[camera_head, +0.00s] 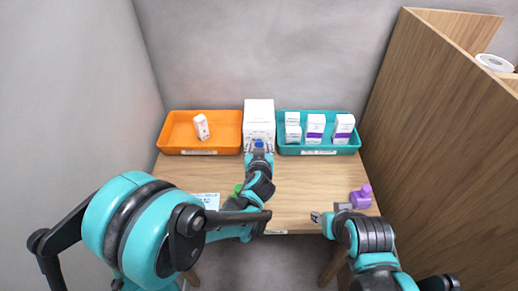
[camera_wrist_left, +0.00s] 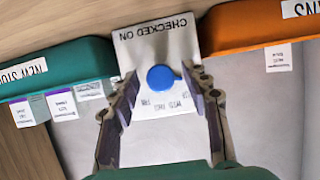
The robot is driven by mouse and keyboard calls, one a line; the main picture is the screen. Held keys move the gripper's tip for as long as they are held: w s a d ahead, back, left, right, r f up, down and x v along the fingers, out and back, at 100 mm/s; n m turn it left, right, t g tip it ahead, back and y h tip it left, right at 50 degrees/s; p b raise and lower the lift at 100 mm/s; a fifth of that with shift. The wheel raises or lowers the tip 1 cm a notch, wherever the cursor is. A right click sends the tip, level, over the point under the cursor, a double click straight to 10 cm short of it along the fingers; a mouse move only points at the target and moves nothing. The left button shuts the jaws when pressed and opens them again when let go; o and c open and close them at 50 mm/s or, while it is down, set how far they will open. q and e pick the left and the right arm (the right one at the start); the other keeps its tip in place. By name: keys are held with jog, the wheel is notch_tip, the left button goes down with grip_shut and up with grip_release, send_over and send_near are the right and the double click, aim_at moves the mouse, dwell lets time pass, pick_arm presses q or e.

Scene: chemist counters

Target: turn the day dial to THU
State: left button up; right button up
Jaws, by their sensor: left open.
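The day dial is a round blue knob (camera_wrist_left: 160,78) on the front of a white box (camera_head: 259,112) at the back middle of the counter. In the left wrist view the box face reads "CHECKED ON" upside down, with small day words by the knob. Which day the dial points to is not clear. My left gripper (camera_head: 258,149) is open in front of the box. In the left wrist view its fingers (camera_wrist_left: 165,95) stand on either side of the knob, with gaps between. My right gripper (camera_head: 330,212) is low at the right front, away from the dial.
An orange tray (camera_head: 163,132) with one small box (camera_head: 201,127) is left of the white box. A teal tray (camera_head: 318,151) with several cartons is right of it. A purple object (camera_head: 361,197) stands by my right gripper. A wooden panel (camera_head: 430,110) bounds the right.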

pick_arm(q)
grip_shut()
dwell(0.3)
jog(key=m+y, duration=0.2)
jog(key=m, duration=0.1)
jog(key=shift+d, duration=0.2)
jog(key=m+y, duration=0.2)
jog(key=m, duration=0.1)
jog(key=shift+d+f+m+t, duration=0.1)
jog(key=shift+m+t, duration=0.2)
jog(key=shift+t, duration=0.1)
jog(key=m+t+y, duration=0.1)
jog(key=m+y, duration=0.1)
jog(key=m, duration=0.1)
jog(key=shift+f, duration=0.1)
jog(key=shift+m+t+y, duration=0.3)
jog(key=shift+m+t, duration=0.3)
jog(key=shift+m, duration=1.2)
